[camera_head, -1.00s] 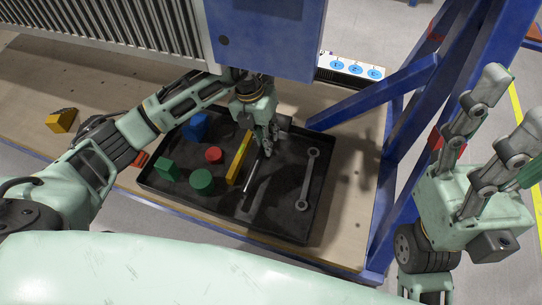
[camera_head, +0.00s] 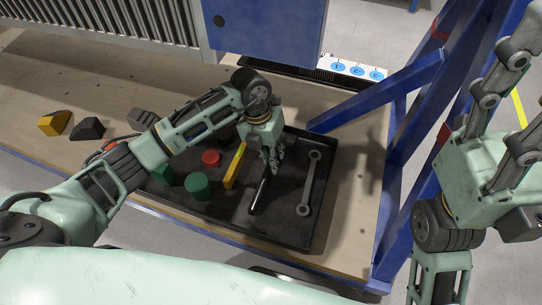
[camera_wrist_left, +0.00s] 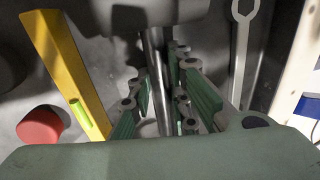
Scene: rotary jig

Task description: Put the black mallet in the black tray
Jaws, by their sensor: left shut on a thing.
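The black tray (camera_head: 230,208) lies on the wooden bench in front of me. My left gripper (camera_head: 272,165) is over the tray's middle, shut on the black mallet. The mallet's dark handle (camera_head: 259,195) points down and toward me from the fingers. In the left wrist view its metallic shaft (camera_wrist_left: 157,85) runs between the green finger pads. The mallet's head is hard to make out. I cannot tell whether the mallet touches the tray floor. My right gripper (camera_head: 525,90) is at the right edge, its fingers apart and partly cut off.
In the tray are a yellow level (camera_head: 235,165), a red cylinder (camera_head: 211,158), a green cylinder (camera_head: 197,185), a green block (camera_head: 163,174) and a wrench (camera_head: 308,183). Yellow (camera_head: 54,123) and black (camera_head: 88,129) blocks lie on the bench at left. Blue frame beams (camera_head: 385,95) stand at right.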

